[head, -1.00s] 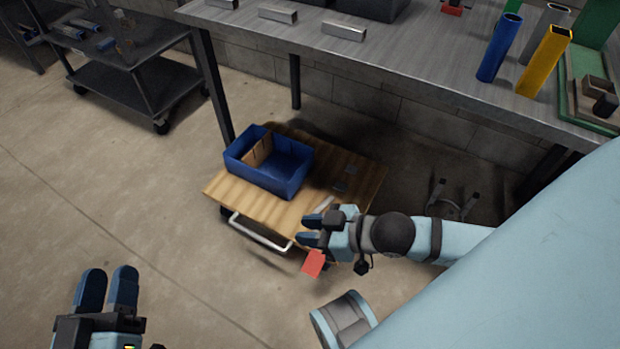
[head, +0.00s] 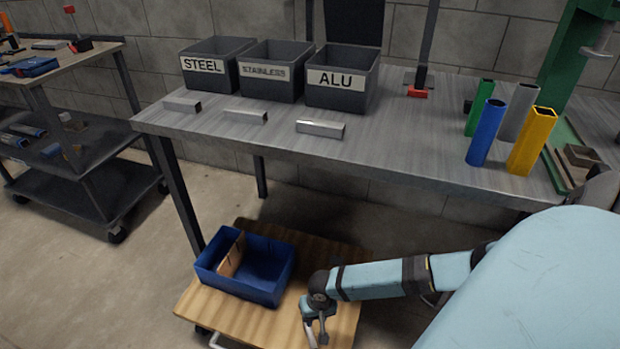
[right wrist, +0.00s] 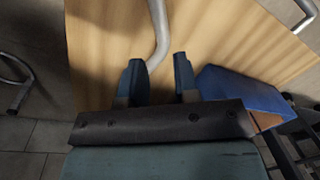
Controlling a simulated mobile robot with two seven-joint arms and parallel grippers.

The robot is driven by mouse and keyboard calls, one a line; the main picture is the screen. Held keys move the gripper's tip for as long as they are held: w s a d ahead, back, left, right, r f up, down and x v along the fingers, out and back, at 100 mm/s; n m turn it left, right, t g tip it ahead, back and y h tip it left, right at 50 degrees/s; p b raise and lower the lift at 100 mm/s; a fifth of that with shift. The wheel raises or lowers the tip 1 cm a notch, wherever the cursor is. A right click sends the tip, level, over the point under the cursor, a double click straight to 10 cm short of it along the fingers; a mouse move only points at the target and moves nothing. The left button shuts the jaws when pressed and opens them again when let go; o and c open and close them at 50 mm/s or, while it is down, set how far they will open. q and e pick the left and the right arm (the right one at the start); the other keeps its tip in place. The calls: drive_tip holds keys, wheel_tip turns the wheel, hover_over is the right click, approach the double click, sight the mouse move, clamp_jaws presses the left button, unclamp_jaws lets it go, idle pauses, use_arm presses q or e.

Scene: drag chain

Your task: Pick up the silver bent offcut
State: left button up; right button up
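The silver bent offcut (right wrist: 159,28) shows in the right wrist view as a curved grey bar over the wooden cart top. Its near end lies between the fingertips of my right gripper (right wrist: 160,60), with a gap visible to each finger. The gripper is open; I cannot tell how far the bar is below the tips. In the head view my right gripper (head: 317,332) points down over the wooden cart (head: 250,318), to the right of the blue bin (head: 262,292). The offcut cannot be made out there. My left gripper is out of view.
The steel bench (head: 400,145) stands above and behind the cart. It holds the STEEL (head: 214,65), STAINLESS (head: 270,70) and ALU (head: 342,78) bins, silver bars and coloured tubes. In the wrist view the blue bin (right wrist: 245,92) is close to the right finger.

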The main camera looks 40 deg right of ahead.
drive_tip(key=b, duration=0.2)
hover_over(311, 333)
drive_tip(key=f, duration=0.5)
drive_tip(key=shift+s+d+f, duration=0.15)
drive_tip(key=shift+s+f, duration=0.05)
drive_tip(key=shift+f, duration=0.1)
drive_tip(key=f+b, duration=0.2)
drive_tip(key=f, duration=0.1)
drive_tip(key=f+b, duration=0.1)
drive_tip(key=shift+w+f+b, duration=0.2)
drive_tip(key=shift+w+b, duration=0.05)
drive_tip(key=shift+b, duration=0.15)
drive_tip(key=shift+f, duration=0.15)
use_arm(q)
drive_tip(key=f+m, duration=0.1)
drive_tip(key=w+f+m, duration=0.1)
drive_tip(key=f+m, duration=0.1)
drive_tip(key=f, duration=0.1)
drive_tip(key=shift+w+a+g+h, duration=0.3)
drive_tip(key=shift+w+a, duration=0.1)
use_arm(e)
drive_tip(key=shift+c, duration=0.3)
clamp_jaws()
